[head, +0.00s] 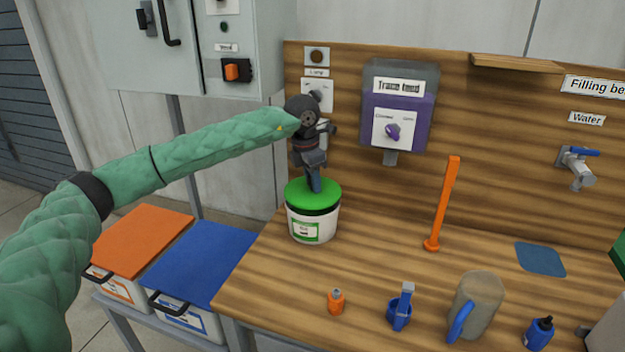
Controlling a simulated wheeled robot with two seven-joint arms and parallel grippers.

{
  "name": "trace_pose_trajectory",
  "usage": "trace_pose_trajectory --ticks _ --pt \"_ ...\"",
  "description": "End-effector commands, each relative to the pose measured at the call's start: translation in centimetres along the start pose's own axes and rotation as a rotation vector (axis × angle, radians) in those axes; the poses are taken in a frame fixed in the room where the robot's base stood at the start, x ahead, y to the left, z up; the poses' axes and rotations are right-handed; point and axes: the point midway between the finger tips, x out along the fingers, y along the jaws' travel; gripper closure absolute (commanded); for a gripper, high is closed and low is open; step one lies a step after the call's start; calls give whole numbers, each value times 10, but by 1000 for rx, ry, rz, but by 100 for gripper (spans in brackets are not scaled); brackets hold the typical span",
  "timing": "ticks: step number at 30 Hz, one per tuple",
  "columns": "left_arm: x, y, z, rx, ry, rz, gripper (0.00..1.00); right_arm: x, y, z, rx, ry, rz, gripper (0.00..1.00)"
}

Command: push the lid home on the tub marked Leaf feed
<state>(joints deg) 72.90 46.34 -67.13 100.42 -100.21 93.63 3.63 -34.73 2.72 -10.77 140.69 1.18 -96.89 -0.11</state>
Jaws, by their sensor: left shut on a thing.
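A white tub (312,229) with a green-edged label stands at the left end of the wooden bench; the label is too small to read. A round green lid (328,199) is on top of it, with a dark band between lid and white wall. I cannot tell whether that band is a gap or a rim. My left gripper (315,187) points down over the middle of the lid, shut, its tips at the lid's top. The part it grips is hidden by the fingers. My right gripper is out of view.
On the bench (385,270) are an orange bottle (336,302), a blue scoop (399,314), a jug (478,305), a dark blue bottle (539,333) and an orange upright post (444,205). Orange (140,240) and blue (203,262) lidded bins stand at left. A purple Trace feed box (398,105) hangs behind.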

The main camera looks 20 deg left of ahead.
Motion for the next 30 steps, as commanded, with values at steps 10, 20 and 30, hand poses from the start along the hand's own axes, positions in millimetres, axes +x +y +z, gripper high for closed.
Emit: trace_pose_trajectory --ticks 10,20,30 --pt "10 0 -1 0 0 0 96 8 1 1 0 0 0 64" --pt "12 0 -2 0 0 0 96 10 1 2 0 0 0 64" --pt "13 0 -2 0 0 0 96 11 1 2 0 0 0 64"
